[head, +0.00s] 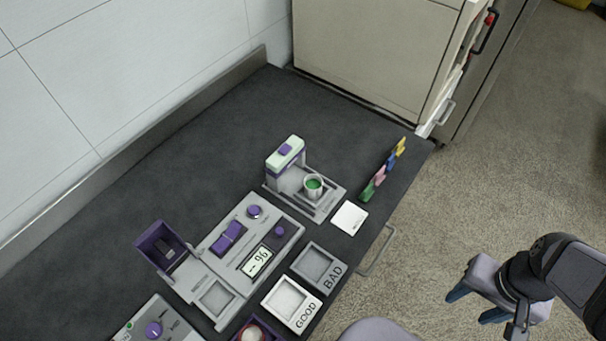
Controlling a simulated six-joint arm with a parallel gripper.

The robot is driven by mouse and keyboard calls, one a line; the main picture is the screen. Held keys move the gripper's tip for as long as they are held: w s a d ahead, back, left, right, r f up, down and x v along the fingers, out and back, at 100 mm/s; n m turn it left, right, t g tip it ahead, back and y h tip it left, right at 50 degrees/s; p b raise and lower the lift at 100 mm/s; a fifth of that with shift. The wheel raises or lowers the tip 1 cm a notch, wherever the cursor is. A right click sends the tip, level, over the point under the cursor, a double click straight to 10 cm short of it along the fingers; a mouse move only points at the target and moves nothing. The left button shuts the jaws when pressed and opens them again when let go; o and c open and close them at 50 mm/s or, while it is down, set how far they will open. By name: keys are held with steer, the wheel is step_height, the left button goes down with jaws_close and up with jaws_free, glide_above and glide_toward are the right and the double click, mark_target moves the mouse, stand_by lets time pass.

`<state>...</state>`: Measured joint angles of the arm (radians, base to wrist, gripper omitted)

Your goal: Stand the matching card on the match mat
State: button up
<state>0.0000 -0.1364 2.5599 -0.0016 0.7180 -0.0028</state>
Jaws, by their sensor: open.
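A row of small coloured cards stands upright near the counter's right edge: a green card (367,191), a pink card (380,176), a blue card (391,161) and a yellow card (401,146). A white square mat (349,217) lies flat and bare just in front of the row; its small print is unreadable. A cup (313,187) with green contents stands on the dispenser's base, left of the mat. My gripper (468,306) is open and empty at the lower right, over the floor and off the counter, apart from the cards.
The dispenser (285,161) stands behind the mat. A grey machine (225,250) with a purple lid, a GOOD tray (306,316) and a BAD tray (334,279) fill the near counter. The back counter (190,140) is clear. A handle (376,250) juts from the counter front.

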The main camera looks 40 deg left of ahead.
stand_by(0.8)
step_height(320, 180, down, 15)
steer(key=b, duration=1.4)
steer(key=shift+b, duration=0.4)
steer(key=shift+r, duration=0.1)
stand_by(2.1)
step_height(320, 180, up, 15)
steer(key=p, duration=1.5)
steer(key=c, duration=0.5)
